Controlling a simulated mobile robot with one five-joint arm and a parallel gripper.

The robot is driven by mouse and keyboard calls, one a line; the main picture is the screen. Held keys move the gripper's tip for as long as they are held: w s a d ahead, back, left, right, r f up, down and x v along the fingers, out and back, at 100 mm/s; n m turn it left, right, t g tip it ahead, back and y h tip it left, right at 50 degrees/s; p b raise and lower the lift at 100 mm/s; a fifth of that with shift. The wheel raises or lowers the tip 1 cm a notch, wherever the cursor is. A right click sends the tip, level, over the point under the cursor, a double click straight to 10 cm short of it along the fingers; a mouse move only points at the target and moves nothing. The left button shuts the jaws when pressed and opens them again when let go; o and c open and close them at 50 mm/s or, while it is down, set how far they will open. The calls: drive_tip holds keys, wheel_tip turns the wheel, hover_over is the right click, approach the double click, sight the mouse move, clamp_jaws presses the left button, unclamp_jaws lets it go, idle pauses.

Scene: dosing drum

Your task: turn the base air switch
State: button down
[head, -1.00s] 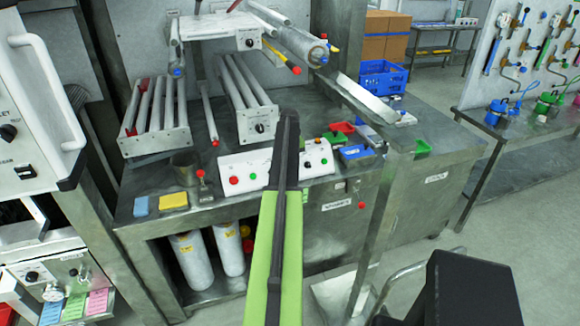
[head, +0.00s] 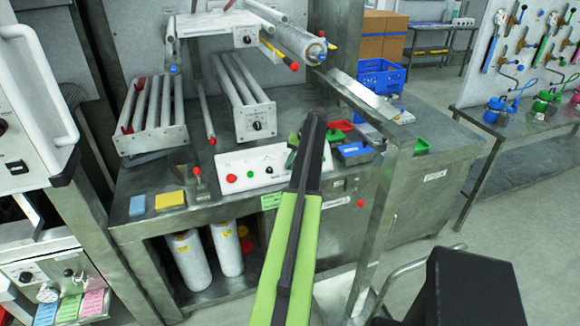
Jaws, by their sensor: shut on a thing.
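A white control box (head: 243,167) lies along the front of the steel bench. It carries a red button (head: 231,178), a green button (head: 250,174) and a small black knob (head: 268,170). Its right end, where more controls sit, is largely covered by my arm. My gripper (head: 292,158) is at that right part of the box, mostly behind my dark arm link. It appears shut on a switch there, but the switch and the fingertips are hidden. I cannot read the labels or see which way the switch points.
Roller racks (head: 152,118) stand behind the box. Blue and yellow blocks (head: 170,200) lie at the bench's left front. Small coloured bins (head: 354,152) are right of my arm, near a steel post (head: 380,210). White cylinders (head: 187,258) stand below the bench.

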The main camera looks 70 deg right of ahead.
drive_tip(key=shift+d, duration=0.2)
drive_tip(key=c, duration=1.5)
unclamp_jaws()
drive_tip(key=shift+a, duration=0.1)
drive_tip(key=p+v, duration=0.7)
drive_tip(key=shift+s+r, duration=0.25)
drive_tip(key=shift+s, duration=0.1)
